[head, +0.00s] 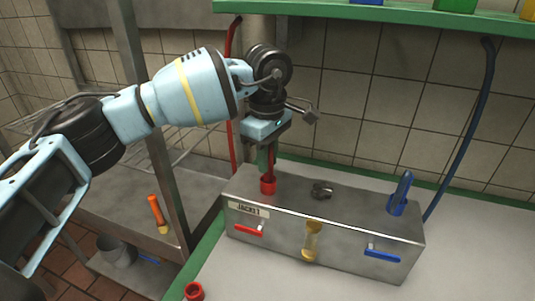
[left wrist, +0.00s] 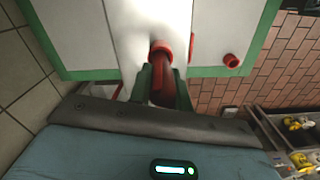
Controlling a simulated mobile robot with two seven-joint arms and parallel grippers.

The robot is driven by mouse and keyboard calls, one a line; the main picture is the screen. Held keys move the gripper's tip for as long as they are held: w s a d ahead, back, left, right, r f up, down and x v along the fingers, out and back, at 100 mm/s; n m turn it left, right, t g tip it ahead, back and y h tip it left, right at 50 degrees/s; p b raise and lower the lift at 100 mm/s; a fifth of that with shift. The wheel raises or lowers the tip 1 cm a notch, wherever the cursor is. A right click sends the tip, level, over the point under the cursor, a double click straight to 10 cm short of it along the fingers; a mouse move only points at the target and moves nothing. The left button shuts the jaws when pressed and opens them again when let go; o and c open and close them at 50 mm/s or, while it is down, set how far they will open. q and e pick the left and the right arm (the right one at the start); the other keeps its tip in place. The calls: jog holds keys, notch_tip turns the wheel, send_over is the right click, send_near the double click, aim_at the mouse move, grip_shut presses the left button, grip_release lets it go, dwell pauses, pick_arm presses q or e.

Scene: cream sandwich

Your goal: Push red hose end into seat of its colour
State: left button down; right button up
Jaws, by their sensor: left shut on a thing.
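My left gripper (head: 267,157) is above the left end of the steel box (head: 300,211). It is shut on the red hose end (head: 272,166), which points down at the red seat (head: 268,185) on the box top. In the left wrist view, the dark red hose end (left wrist: 162,84) is between the green fingers, and its tip meets the red seat ring (left wrist: 161,47). I cannot tell how deep the tip sits. The red hose (head: 232,120) hangs behind my arm. My right gripper is not in view.
A blue hose end (head: 401,192) stands at the box's right end. Red (head: 248,230), yellow (head: 311,241) and blue (head: 382,254) levers are on the front. A loose red ring (head: 194,291) lies at the front left; the counter at right is clear.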

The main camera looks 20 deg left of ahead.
pick_arm(q)
jog(key=shift+f, duration=0.9)
jog(key=c, duration=1.2)
grip_release()
jog(key=shift+r+b, duration=0.45)
jog(key=shift+r, duration=3.45)
jog(key=shift+f, duration=0.1)
